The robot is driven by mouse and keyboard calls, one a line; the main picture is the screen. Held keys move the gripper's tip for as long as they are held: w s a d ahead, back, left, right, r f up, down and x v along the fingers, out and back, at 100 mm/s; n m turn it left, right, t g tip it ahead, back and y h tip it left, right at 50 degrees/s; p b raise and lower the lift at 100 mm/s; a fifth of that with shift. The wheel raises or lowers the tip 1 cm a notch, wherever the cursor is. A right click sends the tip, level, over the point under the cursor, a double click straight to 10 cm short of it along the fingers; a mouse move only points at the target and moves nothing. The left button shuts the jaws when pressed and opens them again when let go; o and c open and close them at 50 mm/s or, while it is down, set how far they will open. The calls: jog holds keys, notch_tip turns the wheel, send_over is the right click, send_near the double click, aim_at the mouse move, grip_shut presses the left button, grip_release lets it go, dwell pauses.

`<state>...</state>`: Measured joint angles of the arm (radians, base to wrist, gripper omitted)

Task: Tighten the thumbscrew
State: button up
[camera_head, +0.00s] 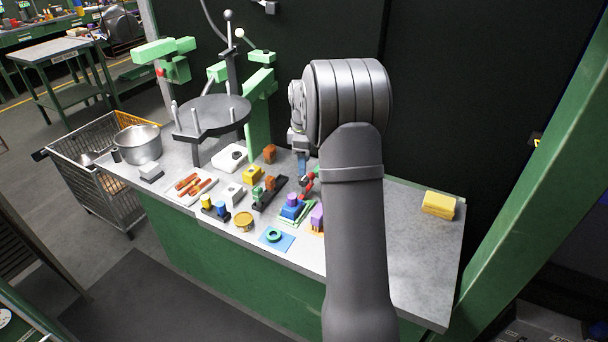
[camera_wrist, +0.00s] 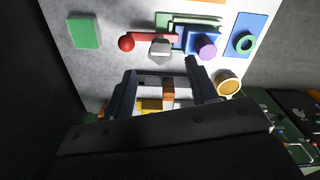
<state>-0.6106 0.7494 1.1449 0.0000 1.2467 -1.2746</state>
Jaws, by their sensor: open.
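My gripper (camera_head: 303,172) is above the back of the bench, its two dark fingers (camera_wrist: 160,72) apart and nothing between the tips. I cannot tell for certain which part is the thumbscrew. A purple round knob (camera_head: 291,199) stands on a blue block (camera_head: 292,209) over a green plate; the knob also shows in the wrist view (camera_wrist: 207,47). A red lever with a ball end (camera_wrist: 126,43) and a grey hex-shaped head (camera_wrist: 160,47) lie beside it, just beyond the fingertips. An orange piece (camera_wrist: 168,91) on a dark fixture (camera_head: 268,196) shows between the fingers.
A yellow tin (camera_head: 243,220) and a blue mat with a green ring (camera_head: 274,235) are near the front edge. A metal pot (camera_head: 140,144) and a grey stand (camera_head: 211,117) are at the left. A yellow sponge (camera_head: 438,205) is right; the bench around it is clear.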

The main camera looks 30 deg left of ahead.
aim_at(304, 178)
jog(key=shift+f, duration=2.8)
jog(key=c, duration=1)
